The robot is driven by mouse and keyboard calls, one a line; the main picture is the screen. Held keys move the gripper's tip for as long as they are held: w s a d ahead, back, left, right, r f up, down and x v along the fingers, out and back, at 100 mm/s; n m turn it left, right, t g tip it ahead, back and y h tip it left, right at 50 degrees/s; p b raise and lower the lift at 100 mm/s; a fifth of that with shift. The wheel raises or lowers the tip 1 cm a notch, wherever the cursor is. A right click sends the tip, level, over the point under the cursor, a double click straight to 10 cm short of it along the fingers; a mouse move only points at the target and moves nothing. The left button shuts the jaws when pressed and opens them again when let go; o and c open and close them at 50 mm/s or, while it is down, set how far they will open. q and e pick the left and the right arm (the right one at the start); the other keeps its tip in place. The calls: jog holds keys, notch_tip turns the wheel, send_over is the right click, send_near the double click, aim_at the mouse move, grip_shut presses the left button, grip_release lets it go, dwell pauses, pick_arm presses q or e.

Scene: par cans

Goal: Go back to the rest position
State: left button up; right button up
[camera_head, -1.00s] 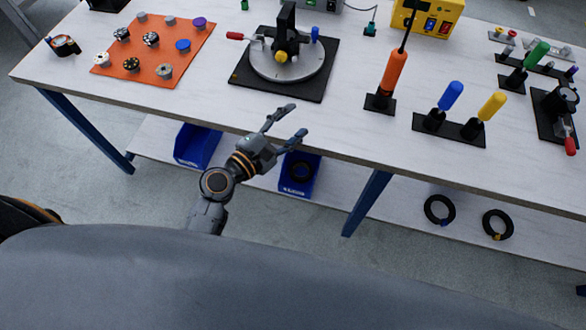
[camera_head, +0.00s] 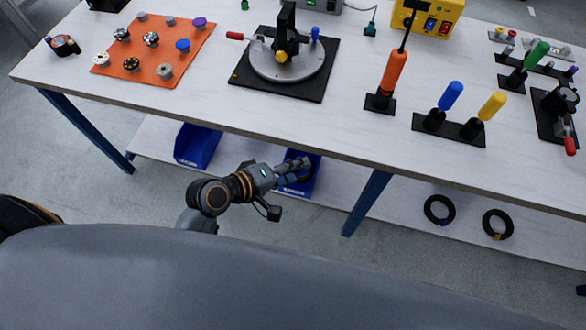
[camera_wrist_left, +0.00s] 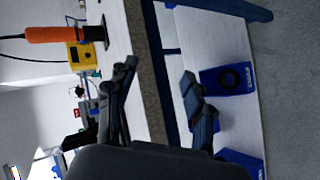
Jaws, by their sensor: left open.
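My left gripper (camera_head: 286,188) is open and holds nothing in the head view. It hangs in front of the table, below the tabletop's front edge, with one finger over the blue bin under the table and the other lower toward the floor. In the left wrist view its two fingers (camera_wrist_left: 160,75) stand apart, with the table edge seen between them. My right gripper is in neither view now.
The white table (camera_head: 330,125) carries an orange mat (camera_head: 135,65) with several small parts, a black turntable fixture (camera_head: 250,80), an orange screwdriver (camera_head: 393,72) and a yellow box (camera_head: 430,22). Blue bins (camera_head: 197,147) and black rings (camera_head: 440,209) lie on the lower shelf.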

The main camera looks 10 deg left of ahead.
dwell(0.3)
pick_arm(q)
jog(key=s+a+f+m+g+y, duration=0.1)
jog(key=s+a+f+g+y, duration=0.2)
jog(key=f, duration=1)
jog(key=s+a+f+m+y, duration=0.15)
jog(key=s+f, duration=0.25)
jog(key=f, duration=0.8)
jog(key=s+a+f+m+g+y, duration=0.1)
jog(key=s+a+f+m, duration=0.3)
jog(key=s+f, duration=0.5)
jog(key=s+a+f+m+g+y, duration=0.2)
jog(key=s+a+f+m+g, duration=0.2)
jog(key=s+f, duration=0.5)
jog(key=s+a, duration=0.2)
jog(key=s, duration=0.4)
jog(key=shift+s+f, duration=0.15)
jog(key=shift+s, duration=0.25)
